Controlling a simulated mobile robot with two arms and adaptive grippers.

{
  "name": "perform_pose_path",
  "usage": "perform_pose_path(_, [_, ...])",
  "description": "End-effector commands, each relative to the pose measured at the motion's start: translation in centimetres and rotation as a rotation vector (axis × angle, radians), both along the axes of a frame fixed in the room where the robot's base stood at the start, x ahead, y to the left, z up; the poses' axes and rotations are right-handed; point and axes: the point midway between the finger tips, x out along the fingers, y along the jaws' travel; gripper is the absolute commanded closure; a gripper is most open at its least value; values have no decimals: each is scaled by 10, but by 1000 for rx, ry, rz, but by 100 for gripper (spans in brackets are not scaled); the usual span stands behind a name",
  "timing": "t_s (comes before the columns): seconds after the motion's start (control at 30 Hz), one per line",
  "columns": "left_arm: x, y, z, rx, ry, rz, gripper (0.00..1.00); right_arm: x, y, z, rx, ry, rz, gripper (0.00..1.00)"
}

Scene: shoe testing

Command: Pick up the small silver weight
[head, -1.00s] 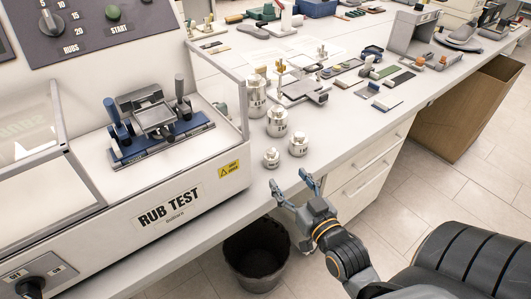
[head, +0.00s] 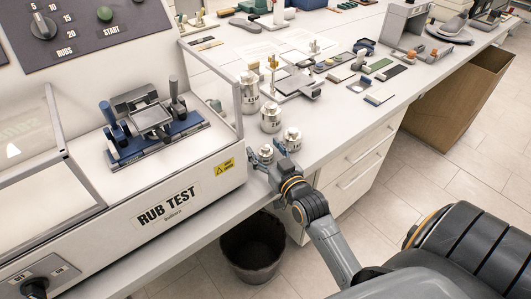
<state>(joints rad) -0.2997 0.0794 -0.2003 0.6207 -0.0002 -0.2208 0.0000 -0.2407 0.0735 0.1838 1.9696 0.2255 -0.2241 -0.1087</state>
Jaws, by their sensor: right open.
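The small silver weight (head: 266,151) stands upright near the table's front edge, beside the rub test machine. My right gripper (head: 267,156) reaches in from the lower right. Its jaws are open, with one finger on each side of the small weight; contact cannot be told. The gripper hides the lower part of the weight. A slightly larger silver weight (head: 292,139) stands just right of the fingers. Two bigger silver weights, a medium one (head: 270,118) and the largest (head: 249,90), stand behind. My left gripper is not in view.
The rub test machine (head: 205,183) with its clear frame stands close on the left. Several tools and material samples (head: 378,96) lie farther back on the white table (head: 335,125). A dark bin (head: 252,248) stands on the floor below the front edge.

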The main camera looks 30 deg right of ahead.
Motion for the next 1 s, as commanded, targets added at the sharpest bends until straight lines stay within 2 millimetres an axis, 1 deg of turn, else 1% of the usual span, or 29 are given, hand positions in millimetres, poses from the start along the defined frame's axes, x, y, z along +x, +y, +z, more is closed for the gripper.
perform_pose_path(0.07, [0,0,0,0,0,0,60,0,0,0,0,0,0,34])
perform_pose_path(0.1, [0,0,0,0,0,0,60,0,0,0,0,0,0,38])
perform_pose_path(0.17, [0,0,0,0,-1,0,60,0,0,0,0,0,0,50])
perform_pose_path(0.2, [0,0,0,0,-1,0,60,0,0,0,0,0,0,58])
perform_pose_path(0.37, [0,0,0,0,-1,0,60,0,0,0,0,0,0,91])
perform_pose_path(0.4, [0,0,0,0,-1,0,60,-1,0,0,0,0,0,99])
perform_pose_path(0.8, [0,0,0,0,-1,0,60,0,0,4,-1,-6,0,100])
perform_pose_path(0.87, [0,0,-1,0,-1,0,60,0,0,7,-1,-7,0,100])
perform_pose_path(1.0, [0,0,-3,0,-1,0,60,0,0,22,-1,-9,0,100])
